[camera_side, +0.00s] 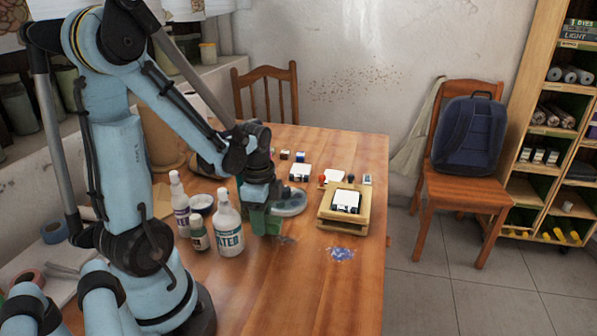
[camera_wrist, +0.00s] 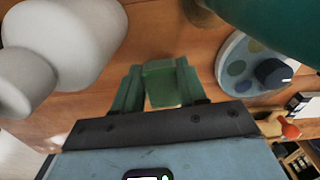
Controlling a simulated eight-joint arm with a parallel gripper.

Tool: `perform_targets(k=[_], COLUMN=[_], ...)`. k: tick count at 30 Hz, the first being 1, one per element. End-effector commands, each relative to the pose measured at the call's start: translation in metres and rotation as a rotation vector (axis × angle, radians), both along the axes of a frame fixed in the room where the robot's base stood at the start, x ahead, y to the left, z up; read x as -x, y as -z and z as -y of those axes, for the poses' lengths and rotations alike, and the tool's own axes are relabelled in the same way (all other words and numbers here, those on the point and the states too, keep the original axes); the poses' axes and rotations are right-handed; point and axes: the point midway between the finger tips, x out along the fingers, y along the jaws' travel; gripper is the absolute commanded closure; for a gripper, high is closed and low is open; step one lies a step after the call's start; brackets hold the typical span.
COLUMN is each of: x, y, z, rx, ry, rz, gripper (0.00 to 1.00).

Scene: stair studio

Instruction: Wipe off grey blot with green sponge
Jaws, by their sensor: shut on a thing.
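My gripper (camera_side: 262,208) points down over the table, behind and right of the large white bottle. In the wrist view, the green fingers of my gripper (camera_wrist: 158,80) are closed on the sides of the green sponge (camera_wrist: 164,88). The sponge (camera_side: 265,224) also shows low near the tabletop in the side view, partly hidden by the fingers and bottle. I cannot tell whether it touches the wood. The grey blot (camera_side: 287,240) is a small dark smear on the table just right of the sponge. A blue blot (camera_side: 341,254) lies farther right.
A large white bottle (camera_side: 229,226) stands close left of my gripper, with smaller bottles (camera_side: 199,236) beside it. A wooden tray (camera_side: 344,206) stands right. The table front (camera_side: 310,300) is clear.

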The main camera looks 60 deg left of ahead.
Motion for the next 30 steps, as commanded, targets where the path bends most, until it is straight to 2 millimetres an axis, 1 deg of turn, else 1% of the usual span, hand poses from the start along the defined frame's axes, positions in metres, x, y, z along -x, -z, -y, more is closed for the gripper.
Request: perform_targets(k=[12,18,22,30], x=[0.000,0.000,0.000,0.000], y=[-0.038,-0.054,-0.057,-0.057], z=[0.000,0.000,0.000,0.000], rx=[-0.001,-0.001,0.000,0.000], ry=[0.000,0.000,0.000,0.000], rz=[0.001,0.001,0.001,0.001], gripper=[0.87,0.87,0.87,0.87])
